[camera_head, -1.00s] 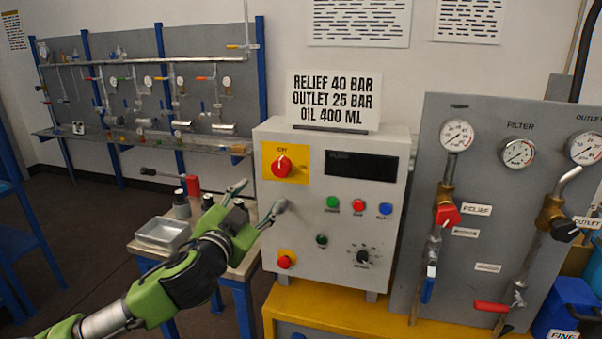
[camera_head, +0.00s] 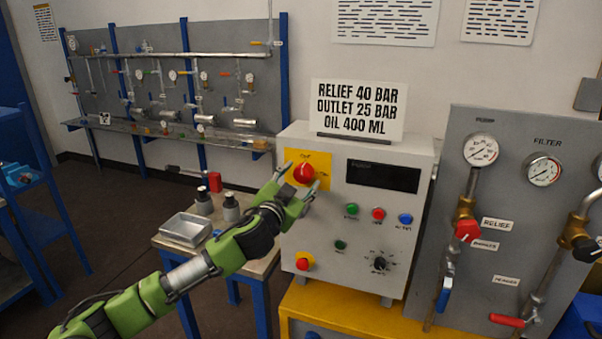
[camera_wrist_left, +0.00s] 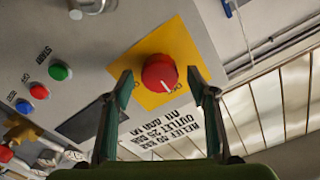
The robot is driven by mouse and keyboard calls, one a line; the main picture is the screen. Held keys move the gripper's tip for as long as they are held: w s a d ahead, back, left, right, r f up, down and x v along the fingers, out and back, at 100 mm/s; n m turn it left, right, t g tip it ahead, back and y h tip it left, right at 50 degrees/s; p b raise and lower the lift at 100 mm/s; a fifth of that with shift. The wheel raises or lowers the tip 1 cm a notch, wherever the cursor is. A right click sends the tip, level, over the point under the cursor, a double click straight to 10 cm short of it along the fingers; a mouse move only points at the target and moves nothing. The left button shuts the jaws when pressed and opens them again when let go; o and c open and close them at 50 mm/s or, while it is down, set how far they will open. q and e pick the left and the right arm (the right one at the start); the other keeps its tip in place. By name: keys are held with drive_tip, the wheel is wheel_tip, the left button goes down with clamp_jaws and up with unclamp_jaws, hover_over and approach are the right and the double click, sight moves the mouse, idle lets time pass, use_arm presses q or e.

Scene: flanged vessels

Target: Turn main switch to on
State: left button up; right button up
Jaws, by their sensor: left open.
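The main switch is a red rotary knob (camera_head: 304,174) on a yellow plate (camera_head: 322,158) at the upper left of the grey control box (camera_head: 342,247). My left gripper (camera_head: 300,180) is open, with its fingers reaching up toward the knob from below. In the left wrist view, the red knob (camera_wrist_left: 160,73) shows between and just beyond the two open fingertips (camera_wrist_left: 164,80), and no contact can be made out. A pale mark shows on the knob's face. My right gripper is not in view.
Green, red and blue buttons (camera_head: 378,214) and a black dial (camera_head: 379,262) sit lower on the box. A red stop button (camera_head: 304,262) is at lower left. A side table (camera_head: 258,266) carries a metal tray (camera_head: 186,230). A gauge panel (camera_head: 520,255) stands at right.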

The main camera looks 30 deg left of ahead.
use_arm(q)
drive_tip(key=shift+w, duration=0.45)
drive_tip(key=c, duration=1.1)
